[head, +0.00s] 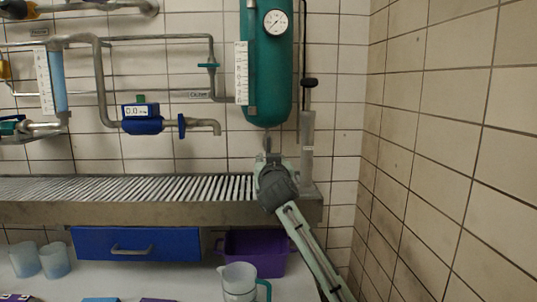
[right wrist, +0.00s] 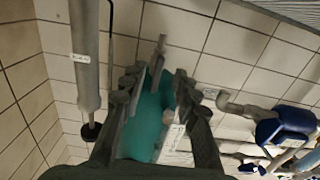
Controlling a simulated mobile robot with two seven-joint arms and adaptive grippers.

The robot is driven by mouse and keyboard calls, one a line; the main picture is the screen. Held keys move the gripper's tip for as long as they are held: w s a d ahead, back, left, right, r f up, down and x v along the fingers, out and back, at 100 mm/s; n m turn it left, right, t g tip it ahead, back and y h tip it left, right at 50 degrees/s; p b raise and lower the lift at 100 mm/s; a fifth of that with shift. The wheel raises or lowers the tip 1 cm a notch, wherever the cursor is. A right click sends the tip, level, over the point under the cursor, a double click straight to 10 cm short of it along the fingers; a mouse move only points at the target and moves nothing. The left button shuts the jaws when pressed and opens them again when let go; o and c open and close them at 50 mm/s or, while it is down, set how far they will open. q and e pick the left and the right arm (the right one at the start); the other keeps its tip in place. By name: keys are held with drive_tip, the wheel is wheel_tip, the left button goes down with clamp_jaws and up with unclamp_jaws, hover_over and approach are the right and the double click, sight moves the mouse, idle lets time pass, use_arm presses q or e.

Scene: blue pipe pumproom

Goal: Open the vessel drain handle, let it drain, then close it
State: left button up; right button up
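The teal vessel (head: 268,62) hangs on the tiled wall at upper middle right, with a round gauge and a level scale on it. A short grey drain outlet (head: 267,142) comes out of its rounded bottom. My right gripper (head: 268,160) is just below that outlet, its fingers pointing up. In the right wrist view the vessel (right wrist: 146,128) appears inverted, and the grey drain part (right wrist: 158,62) shows between the fingers. The fingers of my right gripper (right wrist: 160,86) are apart; I cannot tell whether they touch the drain part. The handle itself is not clearly distinguishable. My left gripper is not in view.
A slatted metal grate (head: 130,188) runs below the vessel. A grey vertical tube (head: 307,140) stands close right of my gripper. A blue flow meter (head: 142,120) and pipes are at left. A purple bin (head: 285,262) and a clear jug (head: 239,280) are below.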

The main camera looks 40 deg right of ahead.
sight(269, 146)
drive_tip(key=x, duration=0.6)
drive_tip(key=shift+c, duration=0.6)
clamp_jaws()
